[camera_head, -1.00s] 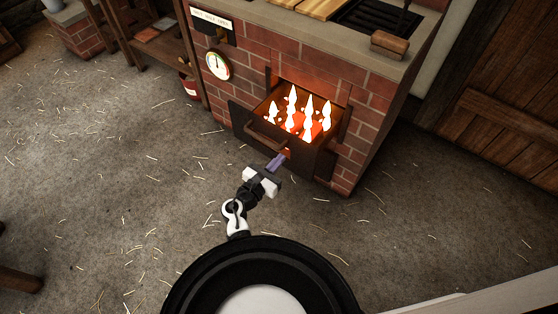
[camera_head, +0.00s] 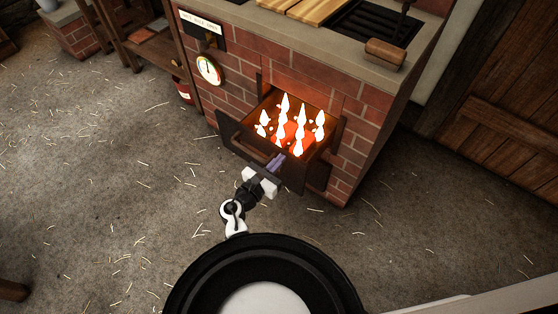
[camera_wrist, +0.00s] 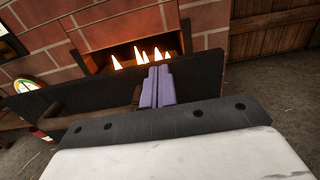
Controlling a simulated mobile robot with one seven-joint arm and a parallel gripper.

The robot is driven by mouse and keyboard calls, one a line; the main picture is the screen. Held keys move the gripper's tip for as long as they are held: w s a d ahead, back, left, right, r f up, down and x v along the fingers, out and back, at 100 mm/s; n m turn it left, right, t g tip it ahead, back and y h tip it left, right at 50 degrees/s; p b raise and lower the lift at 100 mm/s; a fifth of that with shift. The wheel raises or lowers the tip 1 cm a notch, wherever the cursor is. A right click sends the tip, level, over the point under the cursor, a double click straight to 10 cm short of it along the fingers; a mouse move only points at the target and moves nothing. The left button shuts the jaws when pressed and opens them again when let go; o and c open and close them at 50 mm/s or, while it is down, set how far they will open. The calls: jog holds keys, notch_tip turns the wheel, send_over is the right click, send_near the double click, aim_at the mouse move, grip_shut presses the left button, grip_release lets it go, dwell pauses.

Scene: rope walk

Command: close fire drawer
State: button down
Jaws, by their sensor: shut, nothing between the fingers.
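The fire drawer (camera_head: 302,172) is a dark metal drawer with a bar handle (camera_head: 250,152). It stands pulled out from a brick stove (camera_head: 355,165), with flames and glowing coals inside. In the wrist view its dark front (camera_wrist: 205,78) spans the picture, with flames behind its top edge. My gripper (camera_head: 277,163) is shut and empty, its purple fingers against or just before the drawer front, right of the handle. The fingers also show in the wrist view (camera_wrist: 157,86). I cannot tell for sure whether they touch the front.
A round gauge (camera_head: 208,70) and a label plate are on the stove's left face. A wooden-handled lever (camera_head: 386,53) is on top. A wooden shelf (camera_head: 150,45) and red bucket (camera_head: 183,90) stand left. The straw-strewn floor (camera_head: 110,190) is open in front.

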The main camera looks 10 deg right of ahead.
dwell(0.4)
jog(key=b+x, duration=0.2)
jog(key=x, duration=1.9)
jog(key=shift+w+d+f, duration=0.15)
jog(key=shift+d, duration=0.05)
jog(key=shift+w+d, duration=0.15)
jog(key=shift+w, duration=0.05)
jog(key=shift+w+d+r, duration=0.1)
jog(key=shift+w+r, duration=0.05)
jog(key=shift+r, duration=0.2)
